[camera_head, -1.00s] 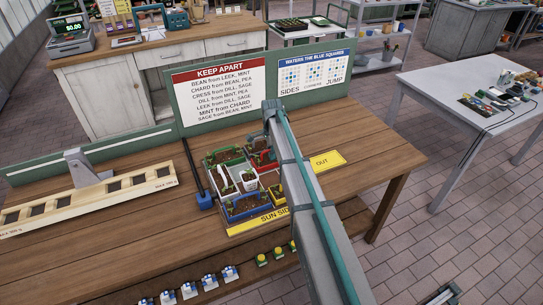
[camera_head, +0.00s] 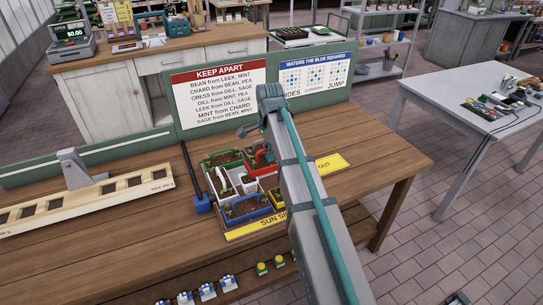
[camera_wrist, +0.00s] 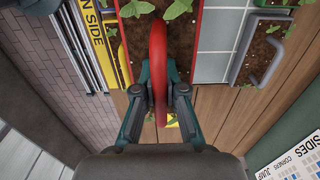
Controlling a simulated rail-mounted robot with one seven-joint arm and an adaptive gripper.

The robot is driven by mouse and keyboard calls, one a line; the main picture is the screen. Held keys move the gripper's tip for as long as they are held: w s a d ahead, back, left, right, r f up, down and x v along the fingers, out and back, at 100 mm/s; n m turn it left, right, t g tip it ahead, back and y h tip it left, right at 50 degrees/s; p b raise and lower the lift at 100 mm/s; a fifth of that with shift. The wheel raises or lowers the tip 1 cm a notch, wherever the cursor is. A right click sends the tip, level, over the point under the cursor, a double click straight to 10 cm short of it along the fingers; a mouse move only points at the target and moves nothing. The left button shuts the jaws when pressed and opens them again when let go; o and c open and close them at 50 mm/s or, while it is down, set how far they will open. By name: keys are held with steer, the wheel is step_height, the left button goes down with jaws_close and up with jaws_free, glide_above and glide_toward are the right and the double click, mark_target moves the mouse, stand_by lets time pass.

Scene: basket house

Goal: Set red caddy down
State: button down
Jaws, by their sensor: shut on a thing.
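The red caddy (camera_head: 262,158) is at the back right of the group of caddies on the table. In the wrist view its red wall (camera_wrist: 197,45), dark soil and green leaves show below my gripper. My gripper (camera_wrist: 158,92) is shut on the caddy's red arched handle (camera_wrist: 158,45), which stands between the two fingers. In the head view my arm hides part of the caddy and the fingertips. I cannot tell whether its base touches the surface below.
A blue caddy (camera_head: 245,209) and a white caddy (camera_head: 221,183) stand close by. A yellow SUN SIDE strip (camera_head: 265,224) runs along the front. Upright sign boards (camera_head: 221,98) stand behind. A blue-ended rod (camera_head: 203,203) is at left. The table's right part (camera_head: 385,150) is clear.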

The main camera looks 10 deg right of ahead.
steer(key=s+d+b, duration=0.2)
steer(key=s+d, duration=0.3)
steer(key=s, duration=0.4)
steer(key=w, duration=0.2)
steer(key=w+f+p, duration=0.1)
steer(key=w, duration=0.2)
steer(key=w+f+p, duration=0.1)
steer(key=w, duration=0.1)
steer(key=shift+w+d+f, duration=0.1)
steer(key=shift+w+d, duration=0.05)
steer(key=shift+w, duration=0.25)
steer(key=w+f+p, duration=0.1)
steer(key=w+f, duration=0.1)
steer(key=f, duration=0.1)
steer(key=w+f, duration=0.3)
steer(key=shift+p, duration=0.4)
steer(key=shift+w+f+p, duration=0.1)
steer(key=shift+f+p, duration=0.65)
steer(key=shift+f, duration=1.05)
steer(key=shift+d+f, duration=0.1)
steer(key=shift+f, duration=0.1)
steer(key=c, duration=1.2)
jaws_free()
steer(key=shift+c, duration=0.2)
